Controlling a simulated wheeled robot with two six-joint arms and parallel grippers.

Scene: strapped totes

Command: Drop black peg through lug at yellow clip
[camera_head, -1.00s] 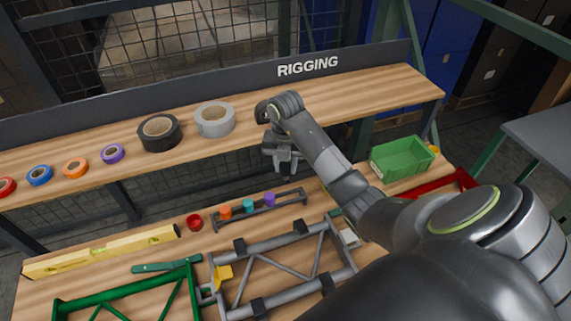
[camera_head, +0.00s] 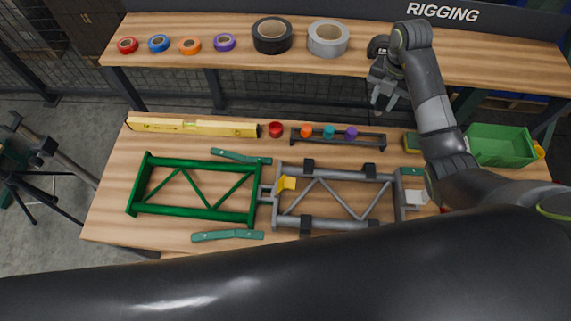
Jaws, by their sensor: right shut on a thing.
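The yellow clip (camera_head: 287,183) sits at the left end of the grey truss frame (camera_head: 318,222). The lug (camera_head: 266,193) is just left of it, where the grey frame meets the green truss frame (camera_head: 194,211). My right gripper (camera_head: 380,102) is shut, above the back of the bench and right of the clip, well apart from the lug. The small dark thing between its fingers looks like the black peg, but its shape is mostly hidden. My left gripper is out of view.
A rack (camera_head: 340,142) with orange, teal and purple pegs stands behind the grey frame. A red cup (camera_head: 276,129), a yellow level (camera_head: 194,126) and a green bin (camera_head: 500,146) are on the bench. Tape rolls lie on the shelf (camera_head: 470,65) behind. My dark arm covers the front.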

